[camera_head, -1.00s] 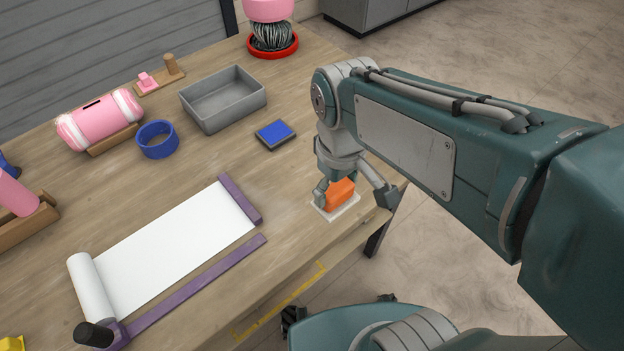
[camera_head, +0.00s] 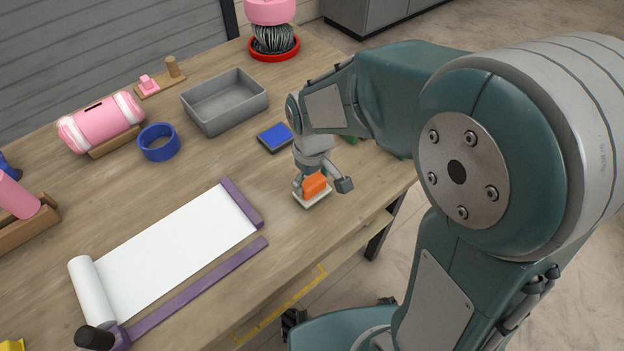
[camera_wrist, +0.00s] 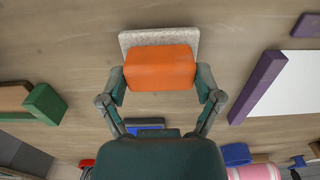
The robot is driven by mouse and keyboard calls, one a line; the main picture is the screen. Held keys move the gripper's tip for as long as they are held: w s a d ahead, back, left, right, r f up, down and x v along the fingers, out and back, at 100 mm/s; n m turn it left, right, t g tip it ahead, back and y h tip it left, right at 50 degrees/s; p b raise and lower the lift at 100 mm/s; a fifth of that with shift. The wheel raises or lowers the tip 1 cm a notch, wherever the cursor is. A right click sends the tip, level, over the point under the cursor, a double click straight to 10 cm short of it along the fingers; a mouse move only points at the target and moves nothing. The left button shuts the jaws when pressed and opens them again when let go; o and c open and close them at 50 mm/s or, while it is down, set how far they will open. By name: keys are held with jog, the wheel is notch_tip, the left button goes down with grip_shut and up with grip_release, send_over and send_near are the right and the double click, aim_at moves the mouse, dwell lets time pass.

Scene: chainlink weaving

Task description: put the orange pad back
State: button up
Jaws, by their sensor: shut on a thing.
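The orange pad is an orange block (camera_head: 315,186) with a pale, flat base (camera_head: 308,201) under it. My gripper (camera_head: 322,186) is shut on the orange block near the table's right front edge. In the wrist view the two fingers of my gripper (camera_wrist: 160,85) press on the left and right sides of the orange block (camera_wrist: 160,68). The pale base (camera_wrist: 130,40) shows beyond its far edge. I cannot tell whether the base touches the table or hangs just above it.
A blue pad with a dark base (camera_head: 275,138) lies just behind my gripper. A grey tray (camera_head: 225,122) and a blue ring (camera_head: 157,155) stand farther back left. A white sheet (camera_head: 185,245) with purple bars (camera_head: 240,205) lies to the left. A green block (camera_wrist: 42,103) shows in the wrist view.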

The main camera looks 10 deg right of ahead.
aim_at(312, 180)
jog(key=shift+a+f, duration=0.2)
jog(key=shift+a, duration=0.05)
jog(key=shift+d, duration=0.1)
jog(key=shift+f, duration=0.15)
jog(key=o, duration=0.9)
jog(key=shift+d, duration=0.1)
notch_tip(312, 180, up, 11)
jog(key=shift+f, duration=0.15)
jog(key=s+d+r+m+t, duration=0.1)
jog(key=s+d+m+t, duration=0.1)
jog(key=s+d, duration=0.1)
jog(key=s+d+r+m+t, duration=0.1)
jog(key=s+d+r+m, duration=0.1)
jog(key=s+d, duration=0.2)
jog(key=s+d+r+m+t, duration=0.2)
jog(key=s+d, duration=0.1)
jog(key=s, duration=0.2)
jog(key=shift+s+d+r+m+t, duration=0.1)
jog(key=shift+s+d+m+t, duration=0.2)
jog(key=shift+s+d+m, duration=0.1)
